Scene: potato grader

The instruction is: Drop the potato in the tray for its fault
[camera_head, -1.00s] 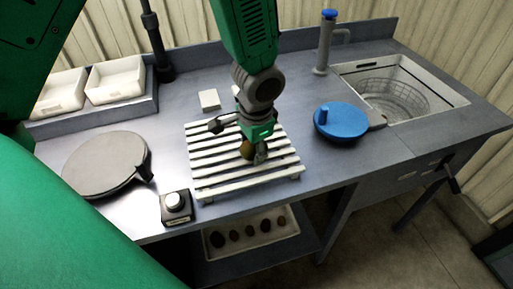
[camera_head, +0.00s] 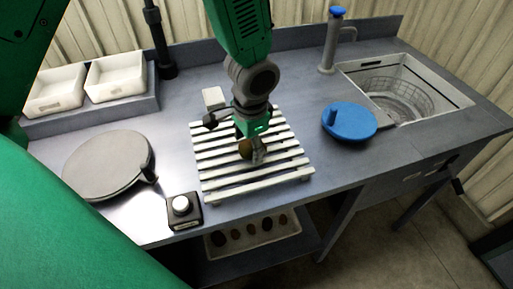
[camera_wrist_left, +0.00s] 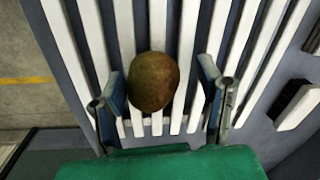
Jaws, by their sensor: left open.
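A brown, roundish potato (camera_head: 245,148) lies on the white slatted rack (camera_head: 213,186) in the middle of the bench. It shows large in the left wrist view (camera_wrist_left: 153,82), with a greenish-brown, mottled skin. My left gripper (camera_head: 252,147) reaches down over the rack and is open, one finger on either side of the potato. In the wrist view there is a gap between the potato and each finger. Two white trays (camera_head: 117,78) (camera_head: 55,90) stand side by side on a raised ledge at the back left. My right gripper is not in view.
A round grey disc (camera_head: 108,165) lies at the left. A black box with a white button (camera_head: 181,206) sits at the front edge. A blue lidded thing (camera_head: 350,121) and a sink with a wire basket (camera_head: 395,95) are right. A lower tray (camera_head: 285,228) holds several dark lumps.

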